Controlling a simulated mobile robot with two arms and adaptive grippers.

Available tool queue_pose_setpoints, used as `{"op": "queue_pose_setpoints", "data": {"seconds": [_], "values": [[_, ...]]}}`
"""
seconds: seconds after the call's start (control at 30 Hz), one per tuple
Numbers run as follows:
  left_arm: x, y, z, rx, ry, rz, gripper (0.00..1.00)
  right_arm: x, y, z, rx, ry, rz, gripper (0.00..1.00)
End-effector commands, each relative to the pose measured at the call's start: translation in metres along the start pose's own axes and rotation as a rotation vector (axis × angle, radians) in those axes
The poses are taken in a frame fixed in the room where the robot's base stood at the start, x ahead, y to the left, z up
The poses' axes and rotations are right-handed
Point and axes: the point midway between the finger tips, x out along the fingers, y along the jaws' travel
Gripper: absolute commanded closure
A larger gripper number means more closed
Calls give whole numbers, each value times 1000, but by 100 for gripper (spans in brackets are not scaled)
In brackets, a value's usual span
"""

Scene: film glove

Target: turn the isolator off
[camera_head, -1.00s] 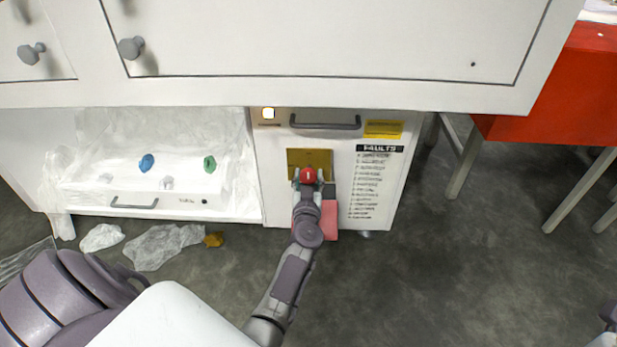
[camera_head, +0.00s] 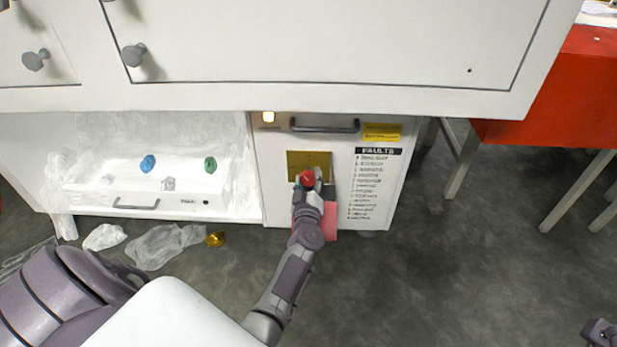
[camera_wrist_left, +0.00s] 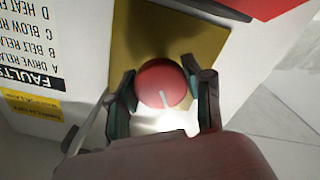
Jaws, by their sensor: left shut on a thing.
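The isolator is a round red knob (camera_head: 307,178) on a brass-coloured plate (camera_head: 310,160), on the front of a white cabinet (camera_head: 275,205) below the counter. My left gripper (camera_head: 308,182) is shut on the knob, one finger on each side, tilted with its right finger higher. In the left wrist view, the red knob (camera_wrist_left: 160,84) sits between the two fingers of the left gripper (camera_wrist_left: 164,92). A pale line on the knob points down and slightly right in that view. My right gripper (camera_head: 600,332) only just shows at the bottom right corner.
A small lamp (camera_head: 268,117) glows at the cabinet's top left, beside a dark handle (camera_head: 325,126). A FAULTS list (camera_head: 376,152) is right of the plate. The counter (camera_head: 330,95) overhangs above.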

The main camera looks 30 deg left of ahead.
Motion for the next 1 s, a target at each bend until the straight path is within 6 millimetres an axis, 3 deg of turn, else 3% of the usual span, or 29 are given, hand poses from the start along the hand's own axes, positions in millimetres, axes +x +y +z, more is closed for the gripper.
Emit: {"op": "queue_pose_setpoints", "data": {"seconds": [0.7, 1.0], "values": [[0, 1, 0, -675, 0, 0, 84, -5, 1, 1, 1, -18, 13, 36], [0, 2, 0, -886, 0, -1, 84, -4, 1, 3, 0, -14, 10, 36]]}}
